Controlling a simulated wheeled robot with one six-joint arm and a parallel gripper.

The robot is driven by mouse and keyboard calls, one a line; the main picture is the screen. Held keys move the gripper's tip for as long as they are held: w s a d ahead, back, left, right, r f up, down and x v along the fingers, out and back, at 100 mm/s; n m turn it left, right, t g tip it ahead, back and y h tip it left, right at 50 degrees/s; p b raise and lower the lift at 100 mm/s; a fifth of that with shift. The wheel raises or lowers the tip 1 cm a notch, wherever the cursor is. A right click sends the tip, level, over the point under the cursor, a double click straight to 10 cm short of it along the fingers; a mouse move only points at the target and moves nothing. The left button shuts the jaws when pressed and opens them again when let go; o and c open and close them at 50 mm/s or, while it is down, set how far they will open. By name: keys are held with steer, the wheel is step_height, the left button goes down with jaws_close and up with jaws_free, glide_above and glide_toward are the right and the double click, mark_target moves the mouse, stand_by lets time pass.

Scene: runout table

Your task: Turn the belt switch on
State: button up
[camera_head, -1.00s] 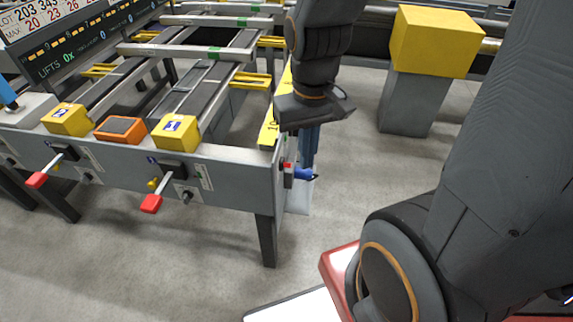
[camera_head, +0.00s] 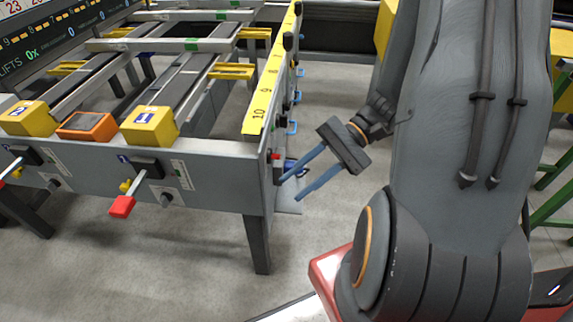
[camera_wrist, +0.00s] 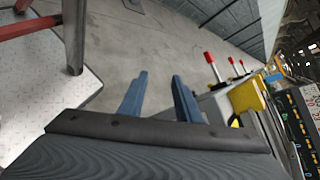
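The runout table's grey front panel (camera_head: 222,178) carries a lever with a red handle (camera_head: 122,206) and a small dark knob (camera_head: 167,199). A small dark box with a red part (camera_head: 277,167) sits on the table's right side at the front corner, beside a blue loop. Which of these is the belt switch, and its setting, I cannot tell. My gripper (camera_head: 290,189) is open and empty, its two blue fingers pointing left at this corner from the right. They look apart from it. In the wrist view, my gripper (camera_wrist: 159,75) shows nothing between its fingertips.
Yellow block 1 (camera_head: 150,126), an orange-framed block (camera_head: 86,126) and another yellow block (camera_head: 27,118) stand on the panel's top. A yellow numbered scale (camera_head: 264,95) runs along the right edge. Red-tipped levers (camera_wrist: 209,57) show in the wrist view.

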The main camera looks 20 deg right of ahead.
steer(key=w+d+f+m+t+y+b, duration=0.2)
steer(key=w+d+f+m+t+y, duration=0.1)
steer(key=w+d+t, duration=0.15)
steer(key=m+t+b, duration=0.1)
steer(key=m+t, duration=0.2)
steer(key=t, duration=0.3)
glide_toward(274, 156)
steer(key=w+a+f, duration=0.1)
steer(key=w+a, duration=0.3)
steer(key=a, duration=0.1)
steer(key=shift+w+f, duration=0.25)
steer(key=shift+f, duration=0.05)
jaws_close()
